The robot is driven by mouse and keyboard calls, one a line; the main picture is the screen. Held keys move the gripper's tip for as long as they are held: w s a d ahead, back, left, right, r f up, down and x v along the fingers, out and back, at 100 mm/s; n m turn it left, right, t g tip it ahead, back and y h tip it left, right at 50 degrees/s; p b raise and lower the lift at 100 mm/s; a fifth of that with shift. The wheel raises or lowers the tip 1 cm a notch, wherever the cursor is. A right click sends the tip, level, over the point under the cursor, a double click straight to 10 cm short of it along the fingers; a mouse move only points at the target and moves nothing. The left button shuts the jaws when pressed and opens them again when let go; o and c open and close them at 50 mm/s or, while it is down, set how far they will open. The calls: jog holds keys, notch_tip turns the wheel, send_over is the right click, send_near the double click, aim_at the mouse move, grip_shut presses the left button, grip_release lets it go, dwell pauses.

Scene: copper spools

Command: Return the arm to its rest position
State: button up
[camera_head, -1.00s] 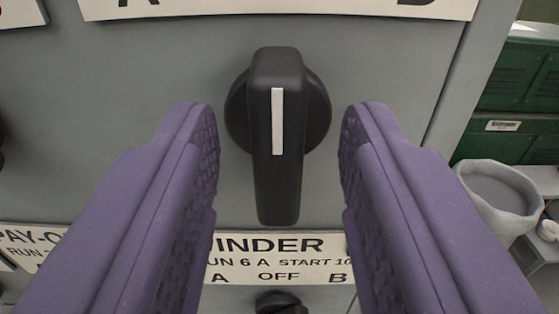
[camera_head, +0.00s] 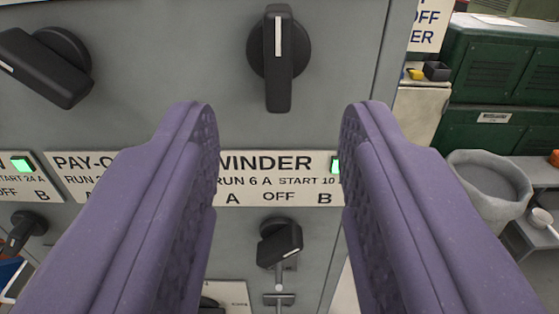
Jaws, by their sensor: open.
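My gripper (camera_head: 280,140) has two purple padded fingers, spread wide apart with nothing between them. Ahead of it is a grey panel (camera_head: 180,110). A black rotary knob (camera_head: 277,75) with an upright white line sits on the panel, above the gap between the fingertips and apart from them. Below it is a white WINDER label (camera_head: 270,165) with a lit green lamp (camera_head: 336,166) at its right, partly behind the right finger. A smaller black knob (camera_head: 280,243) sits under the label, turned at a slant.
Another large black knob (camera_head: 45,65), tilted, is at upper left. A PAY-O label (camera_head: 85,165) and a green lamp (camera_head: 21,164) are at left. Right of the panel edge are a green cabinet (camera_head: 500,85) and a grey bowl-like container (camera_head: 488,180).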

jog(key=s+a+r+m+g+h+b, duration=0.1)
jog(key=a+r+h+b, duration=0.1)
jog(key=a+r, duration=0.5)
jog(key=s+a+r+h+b, duration=0.2)
jog(key=a+r+b, duration=0.1)
jog(key=r, duration=0.8)
jog(key=s+a+r+y+b, duration=0.1)
jog(key=s+a+r, duration=0.3)
jog(key=s, duration=0.3)
jog(key=s+a+r+g+y+b, duration=0.1)
jog(key=s+a+r+y, duration=0.1)
jog(key=s+a+r, duration=0.3)
jog(key=shift+s+a+n+g, duration=0.3)
jog(key=shift+s+a, duration=0.35)
jog(key=shift+s, duration=0.55)
